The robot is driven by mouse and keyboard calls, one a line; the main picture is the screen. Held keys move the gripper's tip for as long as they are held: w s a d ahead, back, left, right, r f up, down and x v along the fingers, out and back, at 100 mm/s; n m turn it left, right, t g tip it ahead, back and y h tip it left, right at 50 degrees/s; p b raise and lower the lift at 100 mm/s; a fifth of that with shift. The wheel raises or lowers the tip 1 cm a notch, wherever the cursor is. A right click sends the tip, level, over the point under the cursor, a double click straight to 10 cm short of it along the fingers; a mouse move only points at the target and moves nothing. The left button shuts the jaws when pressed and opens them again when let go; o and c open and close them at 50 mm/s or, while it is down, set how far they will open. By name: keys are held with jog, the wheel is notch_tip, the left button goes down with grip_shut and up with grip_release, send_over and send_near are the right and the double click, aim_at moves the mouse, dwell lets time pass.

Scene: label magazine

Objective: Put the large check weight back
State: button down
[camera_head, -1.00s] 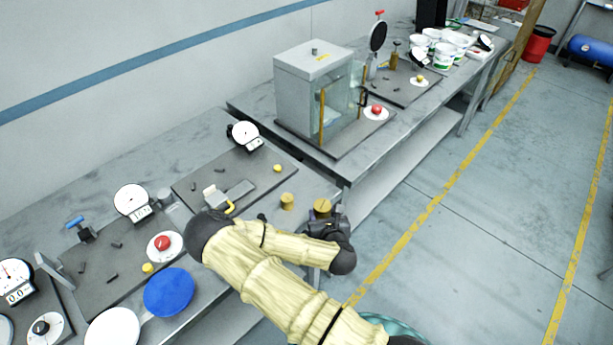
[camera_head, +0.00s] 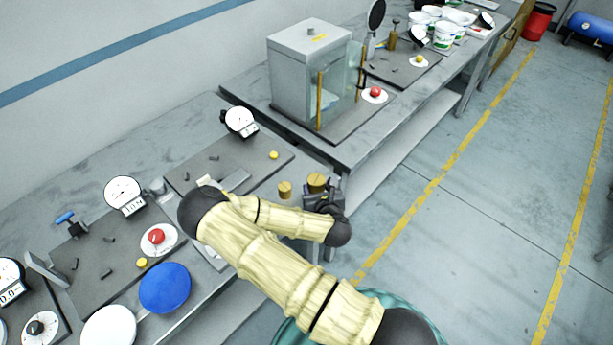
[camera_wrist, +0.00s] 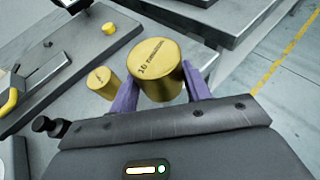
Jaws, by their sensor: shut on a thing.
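The large check weight (camera_head: 317,181) is a brass cylinder near the front right corner of the near bench. In the wrist view its top (camera_wrist: 158,60) is marked 10 newtons. My gripper (camera_head: 320,195) is shut on it, with a purple finger (camera_wrist: 196,82) on either side. The weight looks upright. Its base is hidden, so I cannot tell its height over the bench. A smaller brass weight (camera_head: 285,190) stands just left of it, apart from it, and also shows in the wrist view (camera_wrist: 103,82).
The near bench (camera_head: 215,125) carries a dark plate (camera_head: 205,165) with a dial gauge (camera_head: 240,122) and a yellow knob (camera_head: 273,155). Beyond a gap, the far bench (camera_head: 255,95) holds a glass-sided cabinet (camera_head: 297,75).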

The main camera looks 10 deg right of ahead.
jog(key=shift+y, duration=0.5)
jog(key=w+b, duration=0.2)
jog(key=w+a+r+b, duration=0.1)
jog(key=w+b, duration=0.1)
jog(key=w+a+r+b, duration=0.1)
jog(key=w+b, duration=0.1)
jog(key=w+d+r+b, duration=0.1)
jog(key=w+r+b, duration=0.2)
jog(key=r+b, duration=0.25)
send_over(308, 174)
jog(key=s, duration=0.2)
jog(key=shift+h, duration=0.3)
jog(key=f, duration=0.6)
jog(key=shift+w+a+f, duration=0.15)
jog(key=shift+a, duration=0.05)
jog(key=shift+f, duration=1.85)
jog(key=shift+f, duration=0.2)
jog(key=c, duration=0.7)
grip_release()
